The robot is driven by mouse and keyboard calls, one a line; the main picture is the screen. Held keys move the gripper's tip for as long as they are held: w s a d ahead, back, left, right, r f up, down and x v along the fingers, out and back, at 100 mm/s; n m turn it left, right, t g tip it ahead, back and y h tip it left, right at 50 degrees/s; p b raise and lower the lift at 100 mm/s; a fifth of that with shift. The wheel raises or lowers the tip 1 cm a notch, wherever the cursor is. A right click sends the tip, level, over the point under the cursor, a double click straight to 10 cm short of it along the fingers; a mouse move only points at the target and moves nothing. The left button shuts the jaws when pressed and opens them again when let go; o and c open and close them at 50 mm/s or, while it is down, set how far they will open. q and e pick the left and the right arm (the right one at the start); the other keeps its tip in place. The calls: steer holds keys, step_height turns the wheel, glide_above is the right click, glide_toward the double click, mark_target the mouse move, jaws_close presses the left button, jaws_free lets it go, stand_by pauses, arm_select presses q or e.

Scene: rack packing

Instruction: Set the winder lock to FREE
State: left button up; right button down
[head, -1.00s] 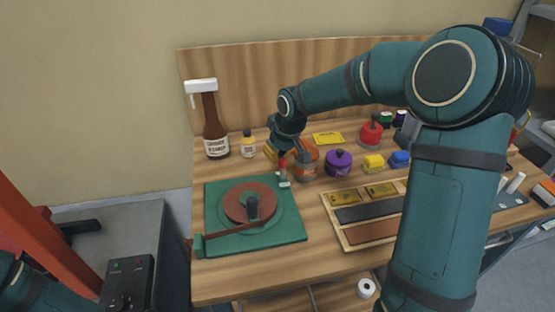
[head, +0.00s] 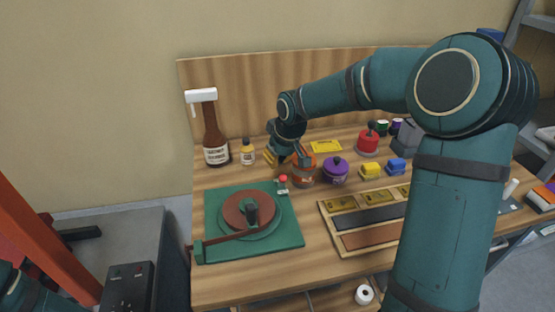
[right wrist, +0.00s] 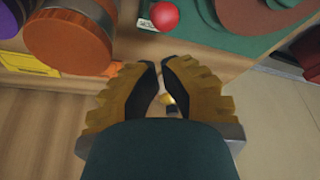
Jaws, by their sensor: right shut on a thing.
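The winder lock is a small pale piece with a red knob (head: 283,178) at the back right corner of the green winder base (head: 222,192). In the right wrist view the red knob (right wrist: 164,16) shows at the top, apart from my fingertips, beside a white label (right wrist: 147,26) too small to read. My right gripper (head: 274,156) is above and behind the knob, by the orange jar. In its wrist view (right wrist: 164,95) the fingers are nearly together, with a small yellowish thing between them that I cannot identify. My left gripper is out of view.
The winder's brown disc (head: 243,207) and crank arm (head: 232,239) lie left of the lock. An orange jar (head: 303,174) and purple pot (head: 335,170) stand close on the right. A brown bottle (head: 214,135) and small yellow bottle (head: 247,152) stand behind.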

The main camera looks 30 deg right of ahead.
stand_by(0.3)
steer(key=v, duration=1.2)
